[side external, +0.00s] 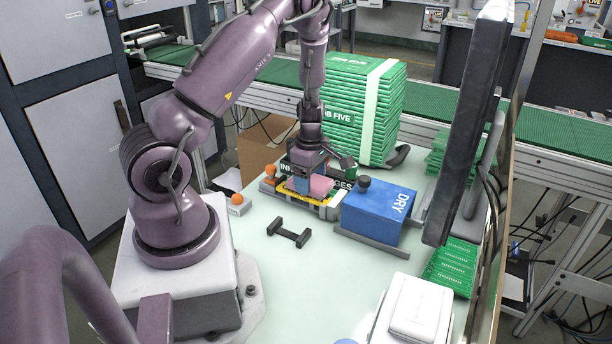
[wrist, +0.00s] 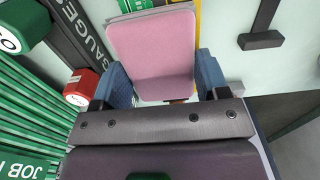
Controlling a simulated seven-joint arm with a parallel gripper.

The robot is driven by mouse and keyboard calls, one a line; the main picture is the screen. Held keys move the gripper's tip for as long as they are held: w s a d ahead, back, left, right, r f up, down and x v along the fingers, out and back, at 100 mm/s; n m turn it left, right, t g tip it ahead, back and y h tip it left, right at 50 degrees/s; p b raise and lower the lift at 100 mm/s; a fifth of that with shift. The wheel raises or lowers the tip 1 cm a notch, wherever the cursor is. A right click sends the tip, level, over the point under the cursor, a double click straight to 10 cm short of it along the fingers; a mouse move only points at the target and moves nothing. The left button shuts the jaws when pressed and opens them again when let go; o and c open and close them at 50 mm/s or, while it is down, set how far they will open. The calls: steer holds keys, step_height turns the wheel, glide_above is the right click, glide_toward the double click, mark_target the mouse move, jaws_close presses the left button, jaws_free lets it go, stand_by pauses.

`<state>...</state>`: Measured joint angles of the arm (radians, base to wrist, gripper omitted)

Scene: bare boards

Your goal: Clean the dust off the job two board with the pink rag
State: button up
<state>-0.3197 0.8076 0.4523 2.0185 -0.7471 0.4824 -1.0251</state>
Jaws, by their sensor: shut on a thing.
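The pink rag (side external: 321,185) looks like a flat, thick pad with rounded corners. My gripper (side external: 303,180) is shut on it, over the labelled holder behind the middle of the bench. In the wrist view the rag (wrist: 152,50) sits between my two blue fingers and hides much of what lies below it. Green and yellow edges show past its far end in that view; I cannot tell whether they belong to the job two board. No label reading job two is legible, and dust cannot be made out.
A tall green stack (side external: 350,110) marked JOB FIVE stands behind my gripper. A blue box (side external: 372,215) marked DRY is to its right. A small black bracket (side external: 289,233) lies in front. A white case (side external: 418,308) and dark upright panel (side external: 470,120) are further right.

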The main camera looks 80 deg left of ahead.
steer(key=shift+w+d, duration=0.35)
steer(key=shift+s+a, duration=0.1)
steer(key=shift+s+a, duration=0.8)
steer(key=shift+s, duration=0.05)
steer(key=shift+w+d, duration=0.1)
steer(key=shift+w, duration=0.05)
stand_by(1.5)
steer(key=shift+w+d, duration=0.8)
steer(key=shift+s+a, duration=0.9)
